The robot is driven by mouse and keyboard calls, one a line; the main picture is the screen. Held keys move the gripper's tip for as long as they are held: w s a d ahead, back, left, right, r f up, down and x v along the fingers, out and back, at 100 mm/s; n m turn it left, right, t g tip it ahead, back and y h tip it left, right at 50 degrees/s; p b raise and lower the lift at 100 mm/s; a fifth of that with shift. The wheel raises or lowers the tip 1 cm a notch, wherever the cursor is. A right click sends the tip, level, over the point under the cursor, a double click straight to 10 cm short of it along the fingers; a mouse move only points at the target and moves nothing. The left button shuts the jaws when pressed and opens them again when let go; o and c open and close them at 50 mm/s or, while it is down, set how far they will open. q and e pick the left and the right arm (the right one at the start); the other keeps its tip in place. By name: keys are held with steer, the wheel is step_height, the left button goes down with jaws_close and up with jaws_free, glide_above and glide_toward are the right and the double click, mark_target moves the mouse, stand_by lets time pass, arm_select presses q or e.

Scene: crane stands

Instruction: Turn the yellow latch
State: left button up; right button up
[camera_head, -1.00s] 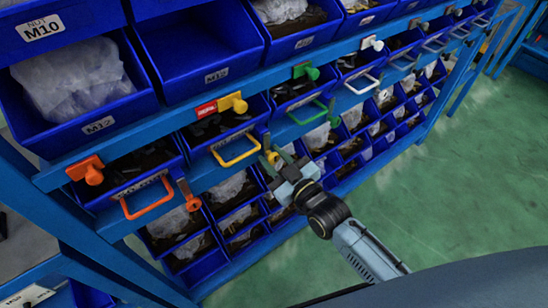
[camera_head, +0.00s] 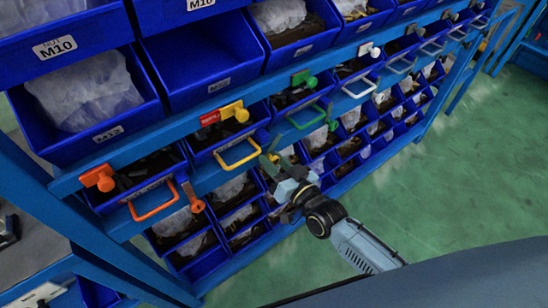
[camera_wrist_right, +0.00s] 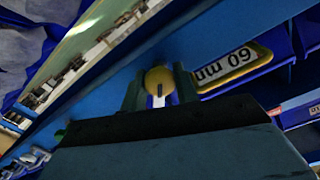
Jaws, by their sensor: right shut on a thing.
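The yellow latch knob (camera_head: 272,157) is at the lower right of the yellow handle (camera_head: 238,153), on a blue shelf rail. My right gripper (camera_head: 274,163) is shut on this knob, and its fingers partly hide it in the head view. In the right wrist view the round yellow knob (camera_wrist_right: 159,78) sits between the two fingers of the right gripper (camera_wrist_right: 160,92), with the yellow-framed label (camera_wrist_right: 237,66) to its right. Another yellow latch piece (camera_head: 238,111) is above the handle, next to a red tag. My left gripper is not in view.
An orange latch (camera_head: 194,198) and orange handle (camera_head: 152,201) are to the left. A green handle (camera_head: 305,117) and a white handle (camera_head: 359,87) are to the right. Blue bins (camera_head: 200,55) fill the rack above and below. The green floor (camera_head: 440,190) at right is open.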

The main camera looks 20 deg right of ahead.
steer(key=m, duration=0.5)
steer(key=shift+m, duration=0.4)
steer(key=m, duration=0.4)
steer(key=shift+f+m, duration=0.1)
steer(key=shift+m, duration=0.2)
steer(key=o, duration=1)
steer(key=shift+s, duration=0.15)
steer(key=v, duration=1.3)
steer(key=shift+s+p, duration=0.1)
steer(key=shift+p, duration=0.2)
